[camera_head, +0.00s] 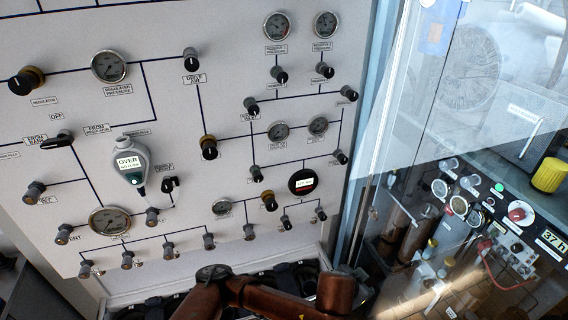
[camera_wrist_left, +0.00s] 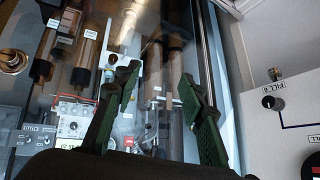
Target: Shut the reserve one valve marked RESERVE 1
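The panel (camera_head: 230,120) fills the left and middle of the head view. Two gauges (camera_head: 277,26) (camera_head: 325,24) sit at its top right, with labels that seem to read RESERVE 1 and RESERVE 2 PRESSURE. Below the left gauge is a black-knobbed valve (camera_head: 279,75); the small label under it looks like RESERVE 1. A similar valve (camera_head: 325,70) sits to its right. My left gripper (camera_wrist_left: 160,92) shows in the left wrist view, its two green-black fingers wide apart and nothing between them. It is not visible in the head view. My right gripper is in neither view.
A glass pane (camera_head: 410,100) with a metal frame stands right of the panel, with equipment behind it. Other valves and gauges crowd the panel. The left wrist view faces glass, with a FILL 6 knob (camera_wrist_left: 270,101) at right. My brown arm links show at the head view's bottom.

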